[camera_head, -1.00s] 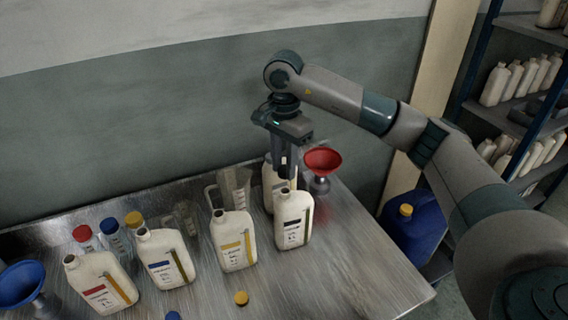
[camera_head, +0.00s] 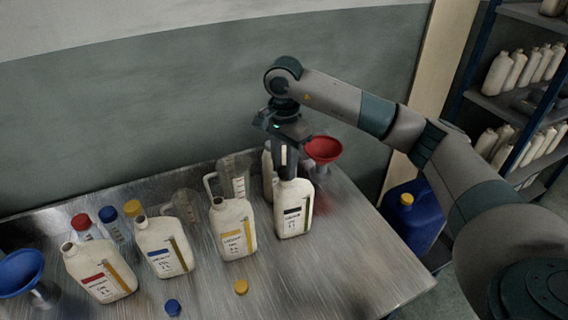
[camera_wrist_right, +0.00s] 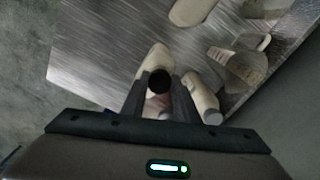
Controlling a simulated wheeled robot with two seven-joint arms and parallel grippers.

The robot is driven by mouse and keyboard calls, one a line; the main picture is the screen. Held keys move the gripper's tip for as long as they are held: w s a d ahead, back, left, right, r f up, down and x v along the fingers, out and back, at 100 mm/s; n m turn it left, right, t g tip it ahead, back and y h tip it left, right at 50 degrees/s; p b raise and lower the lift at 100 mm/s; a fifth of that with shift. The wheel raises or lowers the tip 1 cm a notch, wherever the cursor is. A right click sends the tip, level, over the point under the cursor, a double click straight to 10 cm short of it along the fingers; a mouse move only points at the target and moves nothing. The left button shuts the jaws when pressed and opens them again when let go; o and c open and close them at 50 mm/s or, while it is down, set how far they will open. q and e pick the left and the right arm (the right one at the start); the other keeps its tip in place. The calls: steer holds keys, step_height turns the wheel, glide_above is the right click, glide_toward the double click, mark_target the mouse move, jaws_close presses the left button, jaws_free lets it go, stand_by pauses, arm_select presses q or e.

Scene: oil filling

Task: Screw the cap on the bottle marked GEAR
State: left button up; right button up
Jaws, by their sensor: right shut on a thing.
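My right gripper (camera_head: 287,172) points down at the neck of a white bottle with a black label band (camera_head: 293,210). The label text is too small to read. In the wrist view the right gripper (camera_wrist_right: 160,86) is shut on a round black cap (camera_wrist_right: 159,80), over the top of that bottle (camera_wrist_right: 153,58). I cannot tell whether the cap touches the neck. The bottle stands upright on the table. My left gripper is not in view.
Bottles with yellow (camera_head: 233,228), blue (camera_head: 163,248) and red (camera_head: 100,272) labels stand open to the left. Another white bottle (camera_head: 267,172) and a red funnel (camera_head: 322,149) are behind. Loose blue (camera_head: 172,307) and yellow (camera_head: 241,287) caps lie in front on the metal table (camera_head: 345,265).

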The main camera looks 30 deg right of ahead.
steer(key=shift+f+b, duration=0.2)
steer(key=shift+b, duration=0.3)
stand_by(0.8)
steer(key=shift+f+b, duration=0.95)
steer(key=shift+b, duration=0.25)
stand_by(0.9)
steer(key=o, duration=1.1)
steer(key=shift+r, duration=0.1)
steer(key=shift+r+b, duration=0.4)
steer(key=shift+r, duration=0.4)
steer(key=shift+r+b, duration=1.3)
steer(key=shift+r, duration=6.55)
